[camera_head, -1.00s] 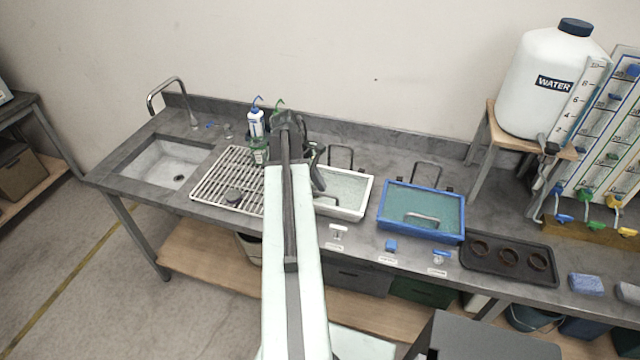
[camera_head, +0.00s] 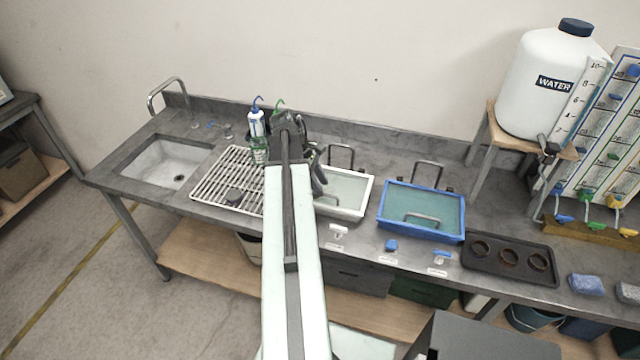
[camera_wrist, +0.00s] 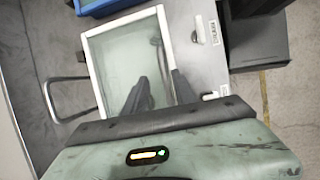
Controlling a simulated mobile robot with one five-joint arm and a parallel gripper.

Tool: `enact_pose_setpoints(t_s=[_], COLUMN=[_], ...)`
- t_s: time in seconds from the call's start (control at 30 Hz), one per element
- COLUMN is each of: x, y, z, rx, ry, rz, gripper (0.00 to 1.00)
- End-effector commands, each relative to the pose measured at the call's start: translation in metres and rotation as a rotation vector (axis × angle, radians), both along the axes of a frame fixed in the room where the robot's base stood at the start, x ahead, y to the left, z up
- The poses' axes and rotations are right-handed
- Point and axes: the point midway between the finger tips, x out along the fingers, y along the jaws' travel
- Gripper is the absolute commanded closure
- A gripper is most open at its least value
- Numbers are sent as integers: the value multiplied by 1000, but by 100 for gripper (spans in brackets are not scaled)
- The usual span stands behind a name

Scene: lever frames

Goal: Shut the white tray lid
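The white tray (camera_head: 358,208) stands on the bench with its hinge side toward the wall. Its white-framed, pale translucent lid (camera_head: 343,187) appears to lie down over the tray, flat or nearly so; any small gap is too fine to tell. In the wrist view the lid (camera_wrist: 115,62) fills the middle, with a thin metal handle near its right edge. My gripper (camera_head: 318,178) is over the left part of the tray. In the wrist view its two dark fingers (camera_wrist: 160,93) stand apart over the lid with nothing between them. Whether they touch it cannot be told.
A blue tray (camera_head: 463,226) with a teal lid stands to the right. A white drying rack (camera_head: 212,183) and bottles (camera_head: 256,124) are close on the left. A metal bar (camera_head: 341,148) rises behind the white tray. Small taps (camera_head: 338,231) line the bench front.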

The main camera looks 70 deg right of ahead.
Motion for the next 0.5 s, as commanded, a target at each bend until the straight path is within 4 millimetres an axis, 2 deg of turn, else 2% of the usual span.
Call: enact_pose_setpoints(t_s=[0.13,0.23,0.5], x=[1,3,21], y=[0,1,6], z=[4,14,61], rx=[0,0,-1], ry=[0,0,0], rz=[0,0,0], gripper=[67,67,67])
